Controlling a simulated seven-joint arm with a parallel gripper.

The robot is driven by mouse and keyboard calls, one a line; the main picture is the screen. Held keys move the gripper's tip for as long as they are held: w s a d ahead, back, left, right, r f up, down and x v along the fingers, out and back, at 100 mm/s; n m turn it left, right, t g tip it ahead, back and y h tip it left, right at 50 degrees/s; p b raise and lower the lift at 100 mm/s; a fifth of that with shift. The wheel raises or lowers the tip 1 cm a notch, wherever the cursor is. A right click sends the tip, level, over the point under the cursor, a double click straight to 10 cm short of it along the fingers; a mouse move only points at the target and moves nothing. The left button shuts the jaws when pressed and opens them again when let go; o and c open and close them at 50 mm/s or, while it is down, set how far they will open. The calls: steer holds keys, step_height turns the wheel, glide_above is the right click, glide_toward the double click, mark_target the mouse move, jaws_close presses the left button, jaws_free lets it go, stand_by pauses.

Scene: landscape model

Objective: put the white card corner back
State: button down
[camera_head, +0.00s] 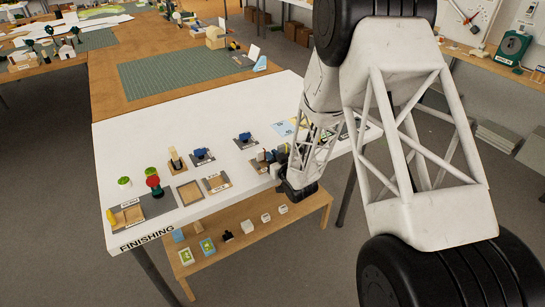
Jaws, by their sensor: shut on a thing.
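My gripper (279,160) is low over the right part of the white FINISHING table, at a grey pad (259,166). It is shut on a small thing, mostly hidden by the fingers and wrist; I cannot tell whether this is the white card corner. Small pale and dark pieces show right beside the fingers, too small to make out. No white card corner can be made out for sure elsewhere. An upright white card (253,52) stands on the wooden bench behind, beside a light blue piece (261,64).
The white table (120,152) holds blue tools on grey pads (202,158), a wooden tray (189,193), a red-topped green piece (154,184) and green-topped pots (124,182). A lower shelf (265,237) carries small boxes. The table's back left is clear.

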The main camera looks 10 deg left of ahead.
steer(key=c, duration=1.1)
jaws_free()
steer(key=shift+f, duration=0.15)
steer(key=v, duration=0.7)
steer(key=shift+s+d, duration=0.3)
steer(key=shift+f, duration=0.1)
